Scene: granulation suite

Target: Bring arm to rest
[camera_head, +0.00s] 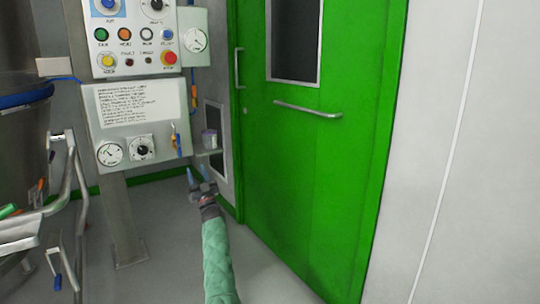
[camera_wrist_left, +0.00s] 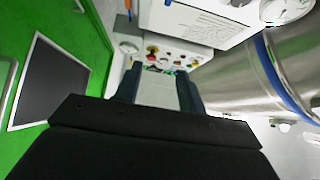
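My left arm, in a green sleeve, reaches up from the bottom middle of the head view. Its gripper (camera_head: 198,174) is in front of the grey wall, left of the green door (camera_head: 310,150). The two fingers stand apart with nothing between them. In the left wrist view the dark fingers of the left gripper (camera_wrist_left: 158,72) are also apart, and the control panel shows through the gap. My right gripper is in neither view.
A control panel (camera_head: 134,62) with buttons and a gauge box (camera_head: 115,128) stand on a steel post. A large steel vessel (camera_head: 25,130) with a blue rim and pipes is at the far left. The floor (camera_head: 175,255) beside my arm is clear.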

